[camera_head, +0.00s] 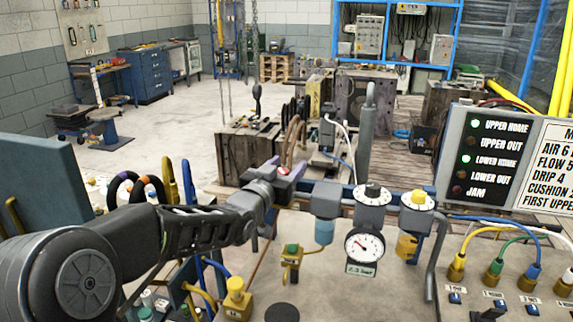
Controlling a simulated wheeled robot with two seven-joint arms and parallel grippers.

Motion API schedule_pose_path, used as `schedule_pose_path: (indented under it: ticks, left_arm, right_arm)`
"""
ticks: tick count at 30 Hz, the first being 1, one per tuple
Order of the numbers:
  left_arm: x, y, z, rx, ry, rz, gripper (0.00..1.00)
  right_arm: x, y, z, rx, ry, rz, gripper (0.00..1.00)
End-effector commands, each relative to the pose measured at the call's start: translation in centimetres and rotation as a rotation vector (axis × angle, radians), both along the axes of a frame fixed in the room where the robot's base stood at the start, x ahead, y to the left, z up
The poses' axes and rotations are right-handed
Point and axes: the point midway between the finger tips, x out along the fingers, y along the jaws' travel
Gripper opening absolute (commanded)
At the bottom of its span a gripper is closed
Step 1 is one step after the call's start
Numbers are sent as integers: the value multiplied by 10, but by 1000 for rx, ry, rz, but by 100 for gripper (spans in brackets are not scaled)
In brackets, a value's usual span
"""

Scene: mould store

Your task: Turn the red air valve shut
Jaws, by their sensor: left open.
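My left gripper (277,186) reaches in from the left, at the left end of the air line. It is open. A small reddish-purple piece (292,171) shows right beside its fingertips and looks like the handle of the red air valve. Most of the valve is hidden behind the gripper, so its handle angle and any contact cannot be told. To its right stand a grey filter unit with a blue bowl (324,232), a regulator with a black knob (373,193) and a yellow-topped unit (417,200). The round gauge (364,245) is labelled 2.3 bar. My right gripper is out of view.
A status panel (492,158) stands at the right, with the UPPER HOME and LOWER HOME lamps lit green. Hoses with coloured fittings (494,267) rise from the bench (390,295). A yellow fitting (236,297) stands below my left arm. Wooden crates (240,150) stand behind.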

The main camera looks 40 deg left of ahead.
Motion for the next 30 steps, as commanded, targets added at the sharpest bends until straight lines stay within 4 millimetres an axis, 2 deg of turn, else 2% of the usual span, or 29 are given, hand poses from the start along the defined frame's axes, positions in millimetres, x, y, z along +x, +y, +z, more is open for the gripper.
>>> schedule_pose_path:
  ticks: [7,25,30]
  left_arm:
    - [0,0,0,0,0,0,51]
    - [0,0,0,0,0,0,2]
    - [0,0,0,0,0,0,0]
  right_arm:
    - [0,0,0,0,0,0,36]
    - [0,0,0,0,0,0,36]
    - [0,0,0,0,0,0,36]
